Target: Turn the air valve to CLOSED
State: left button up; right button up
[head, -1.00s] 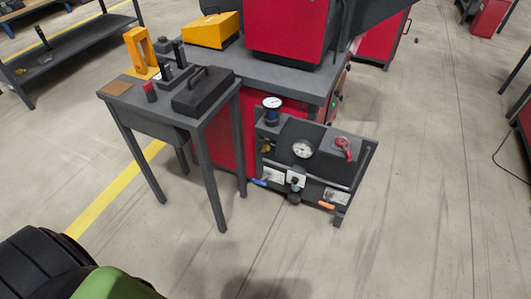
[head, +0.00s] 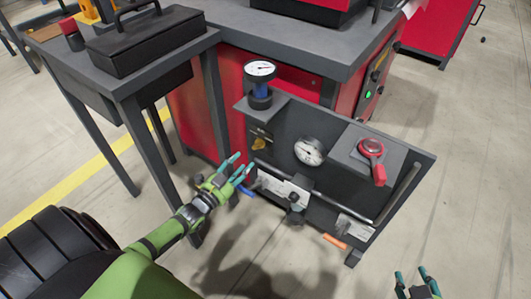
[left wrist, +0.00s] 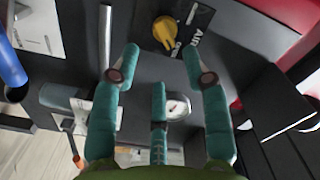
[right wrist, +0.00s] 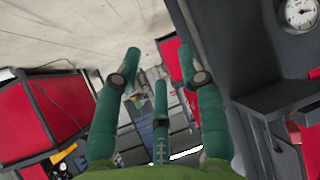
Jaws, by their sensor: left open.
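The air valve (head: 260,144) is a small yellow knob on the dark panel, left of the middle gauge. In the left wrist view the yellow knob (left wrist: 165,33) sits beside a dark label reading "AIR", beyond and between my fingertips. My left gripper (head: 238,172) is open and empty, below and a little left of the knob, apart from it. Its spread fingers (left wrist: 162,68) show in the left wrist view. I cannot read the knob's marked position. My right gripper (head: 417,281) is open and empty at the lower right, away from the panel.
The panel also carries a top gauge (head: 260,69), a middle gauge (head: 309,151), a red-handled device (head: 371,148), a blue handle (head: 246,190) and an orange handle (head: 334,241). A grey table (head: 140,74) stands at left. The floor in front is clear.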

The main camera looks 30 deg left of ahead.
aim_at(258, 145)
pick_arm(q)
jog(key=w+b, duration=0.2)
jog(key=w, duration=0.4)
jog(key=shift+w+d, duration=0.25)
jog(key=shift+w, duration=0.15)
pick_arm(e)
jog(key=w+a+r+t+y, duration=0.1)
jog(key=a+r+t, duration=0.1)
jog(key=r+t, duration=0.2)
jog(key=w+a+r+n+t+y, duration=0.1)
jog(key=w+a+r+t+y, duration=0.1)
jog(key=r, duration=0.8)
jog(key=shift+w+a+t+y, duration=0.25)
jog(key=shift+a+t, duration=0.2)
jog(key=shift+t, duration=0.65)
pick_arm(q)
jog(key=shift+r, duration=0.1)
grip_shut()
